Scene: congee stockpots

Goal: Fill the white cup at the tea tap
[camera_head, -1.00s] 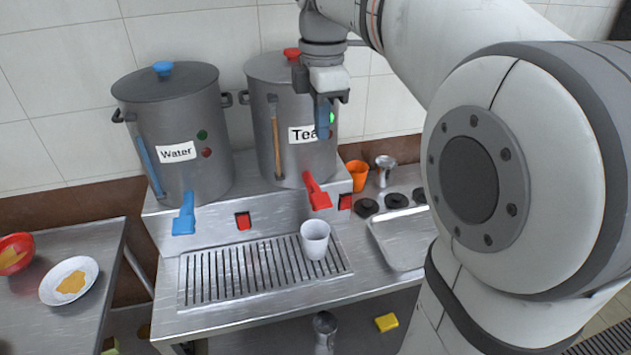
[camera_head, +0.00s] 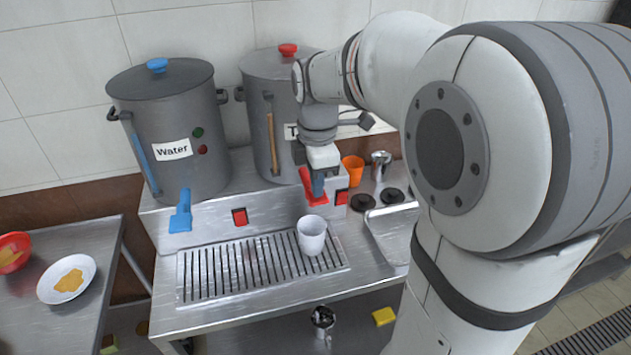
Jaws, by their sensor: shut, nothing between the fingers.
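The white cup (camera_head: 311,236) stands upright on the right part of the drip grate (camera_head: 215,292), below and a little in front of the tea tap. The tea pot (camera_head: 259,110) is grey with a red lid knob; its label is mostly hidden behind my arm. Its red tap lever (camera_head: 307,186) is partly covered by my gripper (camera_head: 317,192). My gripper points down, shut and empty, with its fingertips at the red lever, above the cup. I cannot tell whether they touch the lever. No stream of tea shows, and the cup's contents cannot be made out.
The grey water pot (camera_head: 170,110) with its blue tap lever (camera_head: 181,212) stands at the left. An orange cup (camera_head: 353,169) and a metal cup (camera_head: 380,165) stand behind my gripper. A plate (camera_head: 66,279) lies on the left table.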

